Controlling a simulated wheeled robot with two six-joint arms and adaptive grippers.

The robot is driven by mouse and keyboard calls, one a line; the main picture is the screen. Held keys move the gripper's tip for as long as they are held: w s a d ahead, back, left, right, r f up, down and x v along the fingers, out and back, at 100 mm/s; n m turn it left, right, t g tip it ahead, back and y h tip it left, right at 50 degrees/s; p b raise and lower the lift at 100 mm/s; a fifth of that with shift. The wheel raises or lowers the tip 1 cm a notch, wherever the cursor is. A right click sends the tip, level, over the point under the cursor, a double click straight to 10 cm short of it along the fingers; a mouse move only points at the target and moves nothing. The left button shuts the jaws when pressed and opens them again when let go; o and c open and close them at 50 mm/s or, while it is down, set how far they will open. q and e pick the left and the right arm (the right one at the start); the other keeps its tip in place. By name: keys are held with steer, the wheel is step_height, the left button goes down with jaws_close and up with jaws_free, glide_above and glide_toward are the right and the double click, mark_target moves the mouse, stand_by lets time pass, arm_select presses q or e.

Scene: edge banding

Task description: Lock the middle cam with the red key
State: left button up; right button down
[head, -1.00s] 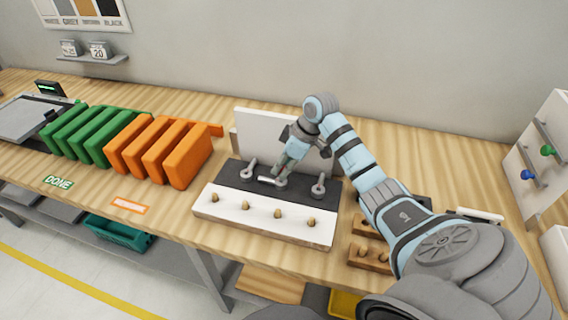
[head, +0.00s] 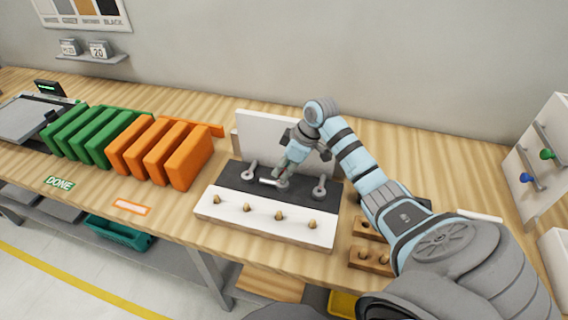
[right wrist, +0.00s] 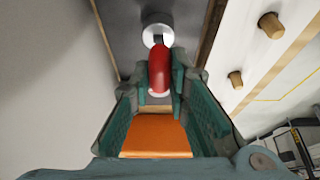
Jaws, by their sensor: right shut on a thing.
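My right gripper (head: 282,176) is over the middle of the dark strip on the fixture, at the middle cam (head: 268,182). In the right wrist view its fingers (right wrist: 158,90) are shut on the red key (right wrist: 158,68). The key's dark tip meets the round pale cam head (right wrist: 158,32); how deeply it sits is hidden. The middle cam's lever points left in the head view. The left cam (head: 249,172) and right cam (head: 320,188) have levers pointing away from me. My left gripper is not in view.
The white front strip (head: 262,225) of the fixture carries several wooden dowels. A white upright panel (head: 258,130) stands behind it. Orange boards (head: 163,153) and green boards (head: 88,135) stand at left. Drilled wooden blocks (head: 368,258) lie right of the fixture.

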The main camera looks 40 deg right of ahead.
steer(key=shift+d+f, duration=0.1)
steer(key=shift+f, duration=0.05)
steer(key=shift+f, duration=0.85)
stand_by(0.9)
stand_by(0.4)
